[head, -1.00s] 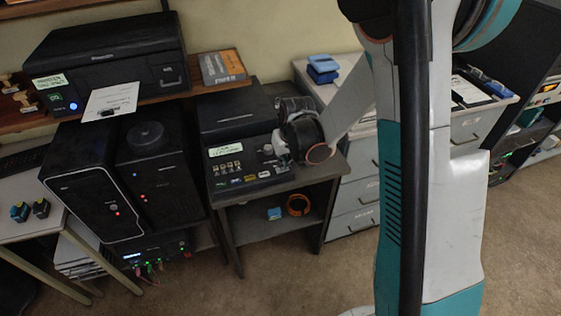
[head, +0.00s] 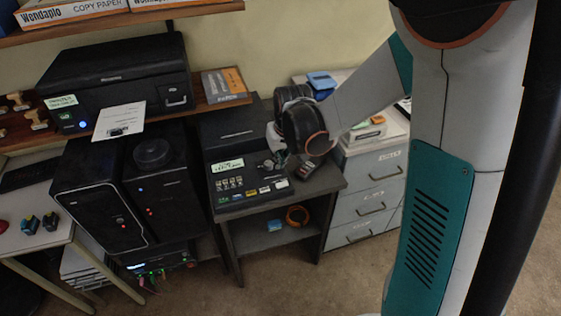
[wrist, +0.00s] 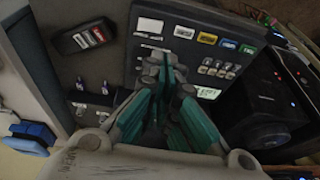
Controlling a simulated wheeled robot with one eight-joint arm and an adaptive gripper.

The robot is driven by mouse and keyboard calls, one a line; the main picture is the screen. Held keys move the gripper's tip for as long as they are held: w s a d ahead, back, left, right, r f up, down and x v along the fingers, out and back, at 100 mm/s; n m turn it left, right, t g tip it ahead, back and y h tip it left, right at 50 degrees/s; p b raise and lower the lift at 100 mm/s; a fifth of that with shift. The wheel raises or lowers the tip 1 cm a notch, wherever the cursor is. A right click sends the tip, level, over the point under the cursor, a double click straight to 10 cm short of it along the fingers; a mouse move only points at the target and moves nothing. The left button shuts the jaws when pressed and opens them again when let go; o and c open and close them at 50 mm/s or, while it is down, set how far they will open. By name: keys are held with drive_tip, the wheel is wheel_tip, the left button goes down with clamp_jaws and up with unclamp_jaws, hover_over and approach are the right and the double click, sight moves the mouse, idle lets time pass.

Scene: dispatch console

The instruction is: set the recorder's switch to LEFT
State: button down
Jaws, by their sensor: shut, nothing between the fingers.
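The recorder (head: 236,202) is a black box with a pale label, small knobs and coloured buttons on its sloping front panel. It stands on a small dark desk. In the wrist view its panel (wrist: 200,60) fills the upper middle. My gripper (head: 277,163) is over the right part of that panel. In the wrist view its green-sided fingers (wrist: 165,72) are shut and empty, with tips close over the panel; contact cannot be told. The switch cannot be made out; the fingers cover part of the panel.
A small dark device (head: 307,169) lies on the desk right of the recorder. Black computer towers (head: 100,200) stand close on the left. A grey drawer cabinet (head: 370,175) stands on the right. A shelf with a printer (head: 115,80) is above left.

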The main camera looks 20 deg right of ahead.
drive_tip(key=shift+s+a+r, duration=0.1)
drive_tip(key=shift+s+r, duration=0.05)
drive_tip(key=shift+r, duration=0.35)
drive_tip(key=shift+s+a+r, duration=0.1)
drive_tip(key=shift+s+r, duration=0.05)
drive_tip(key=shift+r, duration=0.3)
drive_tip(key=s+r+t, duration=0.1)
drive_tip(key=s+r, duration=0.3)
drive_tip(key=s, duration=0.3)
drive_tip(key=s+r+t, duration=0.1)
drive_tip(key=s+r, duration=0.3)
drive_tip(key=s, duration=0.3)
drive_tip(key=s+d+r+t+b, duration=0.1)
drive_tip(key=s+r, duration=0.3)
drive_tip(key=s, duration=0.3)
drive_tip(key=shift+s+r+t+h, duration=0.3)
drive_tip(key=shift+s+r+t, duration=0.05)
drive_tip(key=shift+t, duration=0.05)
